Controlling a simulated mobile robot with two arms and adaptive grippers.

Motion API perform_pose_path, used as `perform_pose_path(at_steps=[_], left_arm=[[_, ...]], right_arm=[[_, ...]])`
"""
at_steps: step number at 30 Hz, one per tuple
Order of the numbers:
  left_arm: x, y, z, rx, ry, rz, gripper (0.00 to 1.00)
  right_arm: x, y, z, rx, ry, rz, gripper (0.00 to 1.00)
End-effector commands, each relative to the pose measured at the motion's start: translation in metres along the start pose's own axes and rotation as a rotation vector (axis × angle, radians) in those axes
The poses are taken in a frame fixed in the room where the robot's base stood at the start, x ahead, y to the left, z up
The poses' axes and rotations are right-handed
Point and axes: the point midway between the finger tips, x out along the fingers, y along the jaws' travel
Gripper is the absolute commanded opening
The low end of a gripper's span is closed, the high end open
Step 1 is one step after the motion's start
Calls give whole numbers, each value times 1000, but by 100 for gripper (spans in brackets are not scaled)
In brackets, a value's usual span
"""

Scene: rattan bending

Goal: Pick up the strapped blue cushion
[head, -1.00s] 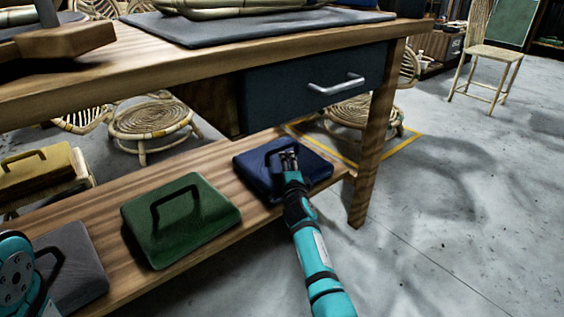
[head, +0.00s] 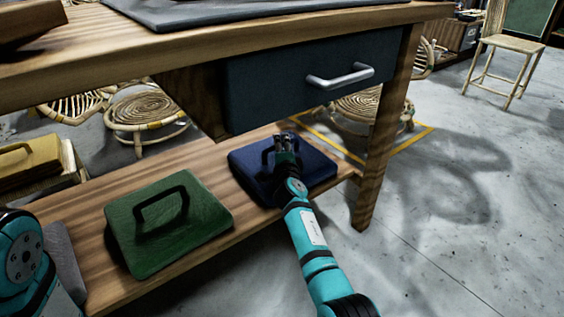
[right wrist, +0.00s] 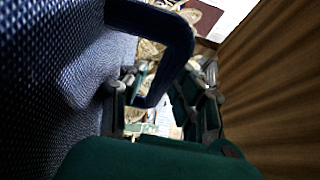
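The blue cushion (head: 312,165) lies on the lower wooden shelf of the bench, under the drawer, with its dark strap standing up as a loop. My right gripper (head: 284,142) is over the cushion, at the strap. In the right wrist view, the cushion's woven side (right wrist: 60,90) fills the left, and the strap (right wrist: 178,50) runs between the fingers of my right gripper (right wrist: 162,100). The fingers stand apart, with gaps beside the strap. My left gripper is out of view; only part of my left arm shows at the lower left.
A green cushion (head: 165,222) with a strap lies left of the blue one on the shelf (head: 95,225). A grey cushion (head: 62,255) is partly hidden by my left arm. The drawer (head: 300,88) and bench leg (head: 384,135) are close by.

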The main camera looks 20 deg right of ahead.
Motion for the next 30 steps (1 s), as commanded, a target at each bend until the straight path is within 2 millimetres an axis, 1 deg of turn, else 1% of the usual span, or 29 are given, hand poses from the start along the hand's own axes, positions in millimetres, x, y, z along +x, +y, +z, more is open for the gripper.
perform_pose_path(at_steps=[1, 6, 7, 23, 26, 30], left_arm=[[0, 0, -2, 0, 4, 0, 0], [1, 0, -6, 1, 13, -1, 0], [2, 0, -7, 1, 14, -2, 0], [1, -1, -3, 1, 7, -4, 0], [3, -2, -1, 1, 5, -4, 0], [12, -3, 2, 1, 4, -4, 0]], right_arm=[[0, 0, 0, 0, 0, 0, 24], [0, 0, 0, 0, 0, 0, 1], [0, 0, 0, 0, 0, 1, 0], [0, 0, 0, 3, 0, 0, 0], [0, -3, 0, 4, 0, 0, 0], [0, -15, 0, 3, 0, 0, 0]])
